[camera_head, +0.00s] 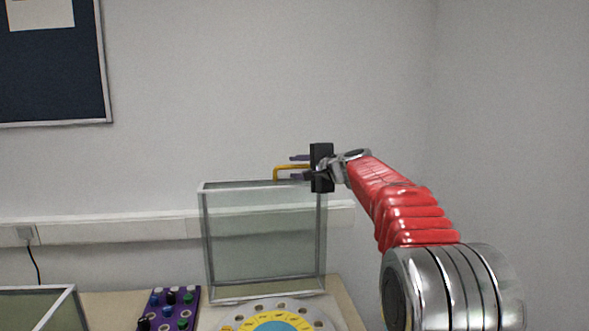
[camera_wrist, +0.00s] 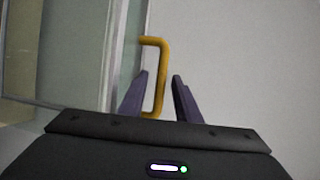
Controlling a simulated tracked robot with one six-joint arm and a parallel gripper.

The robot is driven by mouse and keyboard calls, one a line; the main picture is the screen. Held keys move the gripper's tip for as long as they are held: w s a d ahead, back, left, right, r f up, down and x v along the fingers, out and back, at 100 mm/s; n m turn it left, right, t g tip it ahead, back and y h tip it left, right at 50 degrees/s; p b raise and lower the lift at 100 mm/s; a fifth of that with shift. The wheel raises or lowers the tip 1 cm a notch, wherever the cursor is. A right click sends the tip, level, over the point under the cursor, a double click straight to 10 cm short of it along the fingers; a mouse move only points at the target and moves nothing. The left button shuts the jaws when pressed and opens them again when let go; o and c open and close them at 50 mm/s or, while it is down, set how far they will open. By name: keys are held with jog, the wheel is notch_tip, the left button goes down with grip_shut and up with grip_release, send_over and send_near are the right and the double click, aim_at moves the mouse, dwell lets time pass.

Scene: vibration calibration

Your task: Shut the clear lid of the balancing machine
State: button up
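The clear lid (camera_head: 264,241) of the balancing machine stands raised, nearly upright, as a grey-framed see-through panel. Its yellow handle (camera_head: 276,174) sticks up from the top edge. Below the lid is the machine's round plate (camera_head: 278,323) with a yellow and blue face, cut off by the bottom of the picture. My gripper (camera_head: 293,167) is at the handle, coming from the right. In the wrist view the handle (camera_wrist: 162,50) stands between the two dark fingers of my gripper (camera_wrist: 160,78), which are apart. A gap shows between the handle and the right finger.
A purple control box (camera_head: 170,308) with several coloured knobs sits on the bench (camera_head: 108,303) left of the machine. Another framed glass panel (camera_head: 38,306) is at the lower left. A white wall trunking (camera_head: 110,227) runs behind. The air above the lid is clear.

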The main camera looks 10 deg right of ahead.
jog(key=shift+x, duration=0.8)
jog(key=shift+c, duration=0.5)
grip_shut()
jog(key=shift+f, duration=0.1)
